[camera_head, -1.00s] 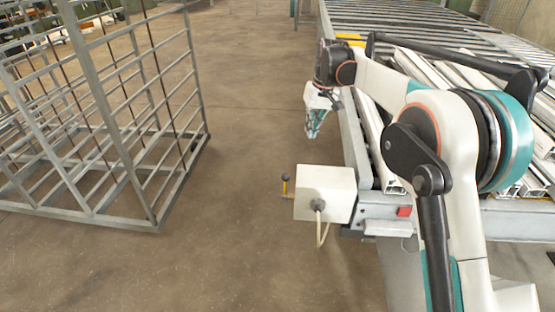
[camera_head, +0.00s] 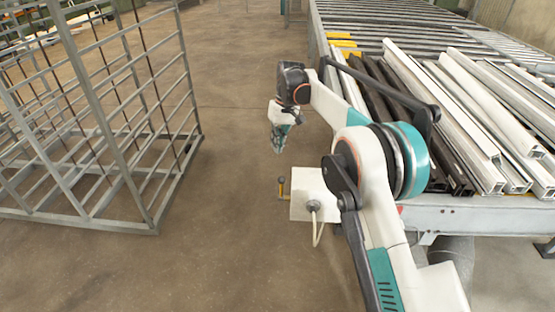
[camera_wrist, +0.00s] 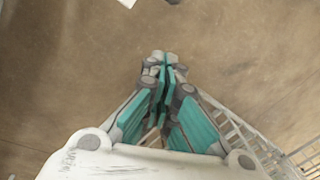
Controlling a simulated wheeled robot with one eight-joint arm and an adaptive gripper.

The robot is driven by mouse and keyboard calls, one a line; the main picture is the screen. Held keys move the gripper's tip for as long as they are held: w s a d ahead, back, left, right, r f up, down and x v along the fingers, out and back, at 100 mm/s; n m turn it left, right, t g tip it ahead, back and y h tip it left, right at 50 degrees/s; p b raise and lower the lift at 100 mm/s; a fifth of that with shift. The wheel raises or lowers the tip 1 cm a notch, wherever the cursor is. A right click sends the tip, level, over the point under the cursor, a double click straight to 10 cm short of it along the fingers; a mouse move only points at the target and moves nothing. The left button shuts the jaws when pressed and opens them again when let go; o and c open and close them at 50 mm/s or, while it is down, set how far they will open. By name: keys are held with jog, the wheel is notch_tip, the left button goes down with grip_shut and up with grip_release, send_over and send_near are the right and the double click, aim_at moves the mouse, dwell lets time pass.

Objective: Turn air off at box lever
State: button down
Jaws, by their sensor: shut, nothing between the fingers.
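The box (camera_head: 315,194) is a pale control box at the near left end of the bench, with a grey fitting and a hose on its near face. Its lever (camera_head: 281,187) stands up on the left side, with a dark knob and a yellow stem. My gripper (camera_head: 278,150) points down in the air, above and beyond the lever in the head view, apart from it. In the wrist view my gripper (camera_wrist: 165,60) has its fingertips together with nothing between them. A small piece of a white thing shows at the wrist view's top edge; I cannot tell what it is.
The roller bench (camera_head: 480,212) carries several white and dark profiles (camera_head: 450,95) on the right. A grey metal rack (camera_head: 150,225) stands on the left and also shows in the wrist view (camera_wrist: 240,130). The floor (camera_head: 225,230) between rack and box is clear.

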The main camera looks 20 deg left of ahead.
notch_tip(320, 180, down, 9)
jog(key=a+b, duration=0.1)
jog(key=shift+s+d+r, duration=0.25)
jog(key=shift+s+d, duration=0.35)
jog(key=shift+s, duration=0.35)
jog(key=shift+s+d+r, duration=0.2)
jog(key=shift+s+d, duration=0.35)
jog(key=shift+s, duration=0.35)
jog(key=shift+s+d+r+t+b, duration=0.1)
jog(key=shift+s+t+b, duration=0.2)
jog(key=shift+b, duration=0.05)
jog(key=shift+s, duration=0.25)
jog(key=s+d+f+t+y+b, duration=0.1)
jog(key=s+f+t+b, duration=0.2)
jog(key=s+b, duration=0.3)
jog(key=s+d+f+t+y+b, duration=0.2)
jog(key=s+f+t+b, duration=0.2)
jog(key=s+t+b, duration=0.2)
jog(key=shift+s+d+f+n+t+b, duration=0.2)
jog(key=shift+s+f+n+t+b, duration=0.15)
jog(key=shift+s+b, duration=0.7)
